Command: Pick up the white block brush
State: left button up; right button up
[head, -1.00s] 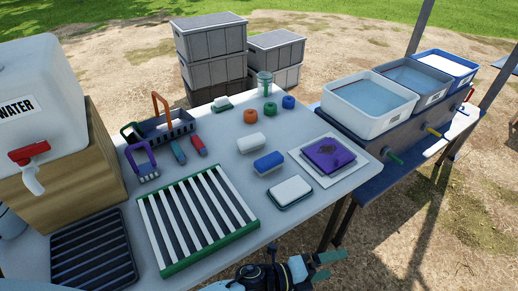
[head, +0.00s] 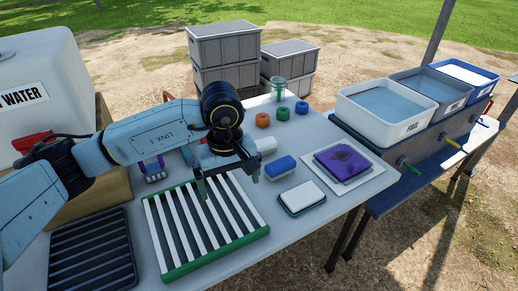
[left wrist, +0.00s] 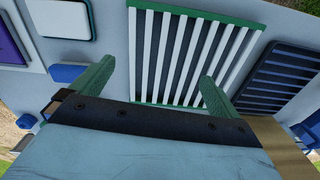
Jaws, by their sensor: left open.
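The white block brush (head: 266,144) lies on the table in the head view, partly hidden behind my left gripper. The blue block brush (head: 281,166) lies just in front of it, and a blue block (left wrist: 66,73) shows beside a finger in the left wrist view. My left gripper (head: 228,181) is open and empty, with green fingers pointing down over the far right part of the green-framed slatted rack. The same gripper (left wrist: 155,88) shows its spread fingers over the rack in the left wrist view. I cannot make out the white brush there. My right gripper is not in view.
The slatted rack (head: 172,273) lies below the gripper, with a black ribbed tray (head: 91,255) to its left. A white pad (head: 303,196) and a purple cloth (head: 343,162) lie to the right. Orange, green and blue rings (head: 262,120) stand behind. Water bins (head: 386,104) are far right.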

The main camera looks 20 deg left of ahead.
aim_at(267, 146)
jog(key=u, duration=0.15)
jog(key=i, duration=1)
jog(key=z, duration=0.15)
